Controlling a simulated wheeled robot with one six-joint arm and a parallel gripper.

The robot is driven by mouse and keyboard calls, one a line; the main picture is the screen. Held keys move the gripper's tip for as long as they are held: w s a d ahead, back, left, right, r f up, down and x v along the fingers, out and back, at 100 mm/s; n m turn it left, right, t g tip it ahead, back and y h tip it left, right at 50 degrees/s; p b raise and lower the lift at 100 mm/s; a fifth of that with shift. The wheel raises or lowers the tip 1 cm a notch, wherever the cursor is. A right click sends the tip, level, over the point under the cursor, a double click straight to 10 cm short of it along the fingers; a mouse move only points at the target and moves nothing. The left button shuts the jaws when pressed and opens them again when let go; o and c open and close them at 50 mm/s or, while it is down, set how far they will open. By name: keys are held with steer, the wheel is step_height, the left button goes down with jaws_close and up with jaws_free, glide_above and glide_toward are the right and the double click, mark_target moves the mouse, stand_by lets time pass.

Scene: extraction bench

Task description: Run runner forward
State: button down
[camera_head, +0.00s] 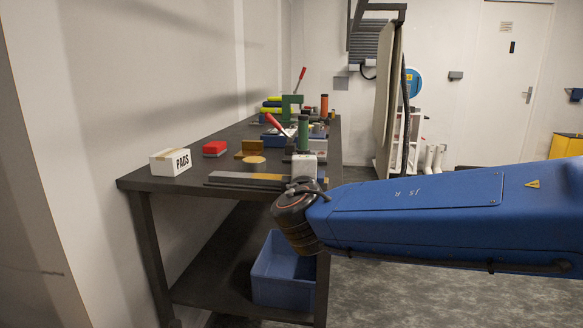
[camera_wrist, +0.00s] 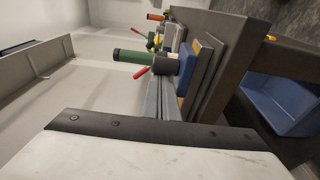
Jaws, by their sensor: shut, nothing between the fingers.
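A green upright handle (camera_head: 303,132) on a dark collar stands on the bench, with a red lever (camera_head: 276,124) to its left. In the wrist view the green handle (camera_wrist: 131,57) lies sideways, with a red lever (camera_wrist: 138,75) below it and grey rails (camera_wrist: 166,97) close by. I cannot tell for sure which part is the runner. My gripper (camera_head: 307,162) is the white end of my blue arm, by the bench's front right corner, short of the green handle. It looks shut and empty. Its white body (camera_wrist: 150,150) with a dark edge fills the bottom of the wrist view.
A green frame (camera_head: 291,105) stands farther back. A blue bin (camera_head: 281,273) sits on the lower shelf.

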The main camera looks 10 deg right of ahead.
steer(key=shift+s+d+f, duration=0.1)
steer(key=shift+s+d, duration=0.05)
steer(key=shift+d, duration=0.15)
steer(key=shift+s+a, duration=0.1)
steer(key=shift+s, duration=0.25)
steer(key=v, duration=1.6)
steer(key=shift+s+a, duration=0.2)
steer(key=shift+a, duration=0.2)
stand_by(0.3)
